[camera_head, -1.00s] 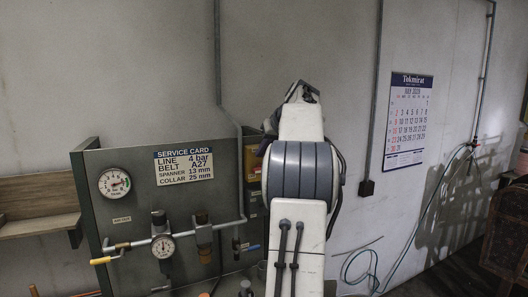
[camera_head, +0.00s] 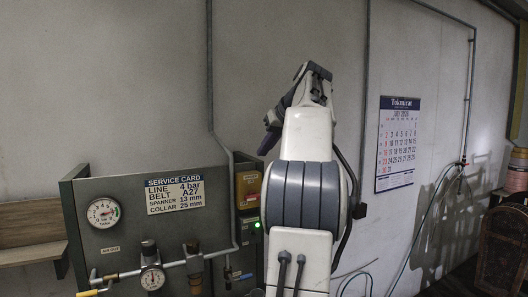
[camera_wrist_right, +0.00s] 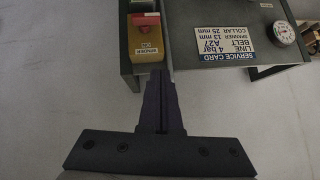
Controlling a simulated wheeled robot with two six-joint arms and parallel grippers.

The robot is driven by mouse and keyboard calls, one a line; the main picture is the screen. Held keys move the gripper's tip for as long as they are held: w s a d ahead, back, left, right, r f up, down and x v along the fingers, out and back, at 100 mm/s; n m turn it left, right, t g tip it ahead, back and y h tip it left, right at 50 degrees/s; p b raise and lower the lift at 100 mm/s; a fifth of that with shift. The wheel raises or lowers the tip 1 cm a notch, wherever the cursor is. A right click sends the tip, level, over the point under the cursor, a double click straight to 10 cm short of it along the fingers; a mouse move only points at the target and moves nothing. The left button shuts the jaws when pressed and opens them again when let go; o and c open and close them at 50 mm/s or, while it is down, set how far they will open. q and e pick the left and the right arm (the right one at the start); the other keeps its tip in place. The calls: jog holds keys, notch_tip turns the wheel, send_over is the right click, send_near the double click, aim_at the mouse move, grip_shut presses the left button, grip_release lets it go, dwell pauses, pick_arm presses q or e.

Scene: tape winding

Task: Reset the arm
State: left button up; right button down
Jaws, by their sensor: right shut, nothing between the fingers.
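My right arm stands raised in the middle of the head view, white with a dark grey ribbed joint. Its dark right gripper (camera_head: 270,132) shows small at the arm's upper left, pointing down and left. In the right wrist view the gripper's two dark fingers (camera_wrist_right: 161,82) are together, with nothing between them. The fingertips overlap the picture of the yellow box's lower edge; I cannot tell the gap. My left gripper is not in view.
A grey panel (camera_head: 118,238) carries a service card (camera_head: 174,194), a round gauge (camera_head: 103,213), a valve pipe and a yellow box (camera_head: 248,188). A wooden shelf (camera_head: 28,222) is at the left. A calendar (camera_head: 396,145) hangs on the wall; a hose hangs at the right.

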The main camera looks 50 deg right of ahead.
dwell(0.4)
